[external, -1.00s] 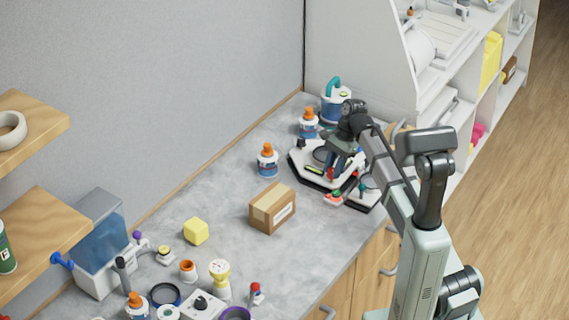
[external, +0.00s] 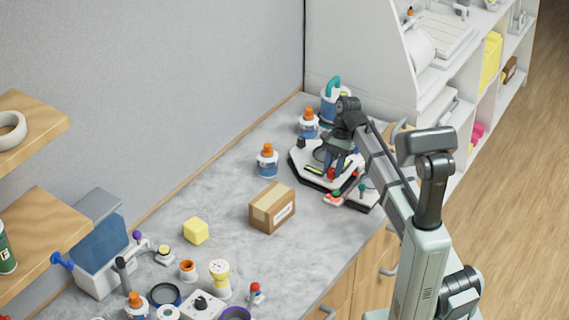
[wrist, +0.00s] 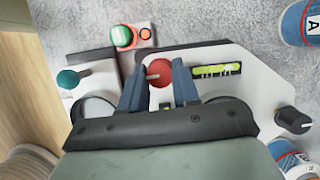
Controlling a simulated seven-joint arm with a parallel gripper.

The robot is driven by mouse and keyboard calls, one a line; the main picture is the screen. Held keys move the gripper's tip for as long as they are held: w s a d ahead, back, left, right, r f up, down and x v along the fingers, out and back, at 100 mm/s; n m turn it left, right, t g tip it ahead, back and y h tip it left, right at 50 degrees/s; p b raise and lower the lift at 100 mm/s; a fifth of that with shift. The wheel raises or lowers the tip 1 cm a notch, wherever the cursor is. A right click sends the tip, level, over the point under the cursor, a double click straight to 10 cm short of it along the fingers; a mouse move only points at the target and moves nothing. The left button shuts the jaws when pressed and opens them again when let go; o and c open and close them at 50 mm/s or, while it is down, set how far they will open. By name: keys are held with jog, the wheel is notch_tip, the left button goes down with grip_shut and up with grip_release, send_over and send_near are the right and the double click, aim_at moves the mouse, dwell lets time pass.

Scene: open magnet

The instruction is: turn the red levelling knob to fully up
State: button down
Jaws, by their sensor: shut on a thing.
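The red levelling knob (wrist: 160,72) is a round red knob with a pale pointer, on the white and black device (wrist: 225,60). In the wrist view my gripper (wrist: 160,82) has one blue-grey finger on each side of the knob and is shut on it. In the external view my gripper (external: 334,168) points down over the device at the counter's far end, and the red knob (external: 331,174) shows small between the fingers. The knob's lower side is hidden by the gripper in the wrist view.
A green level strip (wrist: 216,70) lies right of the knob. A teal knob (wrist: 68,79) is at left, a red-green button box (wrist: 124,37) above left, and a black knob (wrist: 292,119) at right. Orange-capped bottles (external: 267,161) and a cardboard box (external: 272,208) stand nearby.

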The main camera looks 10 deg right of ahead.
jog(key=c, duration=0.8)
grip_release()
jog(key=shift+f, duration=0.1)
